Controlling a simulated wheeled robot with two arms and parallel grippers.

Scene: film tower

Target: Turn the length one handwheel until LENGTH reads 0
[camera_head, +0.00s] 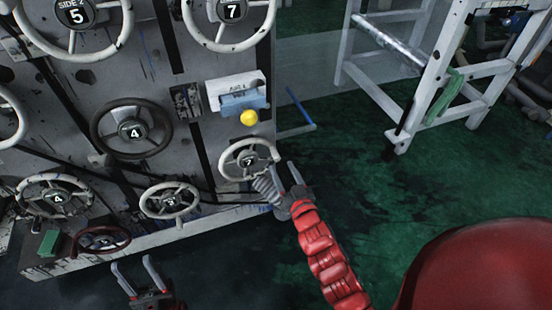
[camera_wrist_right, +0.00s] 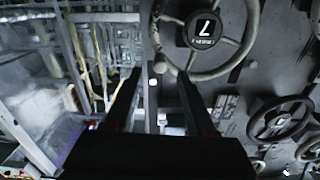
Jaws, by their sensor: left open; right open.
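A grey panel (camera_head: 200,65) carries several handwheels with numbered hubs. I cannot read which one is labelled length one, and no LENGTH reading is legible. A pale handwheel (camera_head: 231,150) with a 7 on its hub sits at the panel's lower right; a wheel numbered 7 (camera_wrist_right: 238,55) fills the upper right wrist view. My right gripper (camera_head: 284,176) is open beside that wheel's lower right rim in the head view, with no rim visibly between its fingers; its fingers (camera_wrist_right: 158,80) show apart. My left gripper (camera_head: 132,263) is open and empty below the panel.
A white frame (camera_head: 425,95) stands at right. Green floor (camera_head: 400,205) is open in between.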

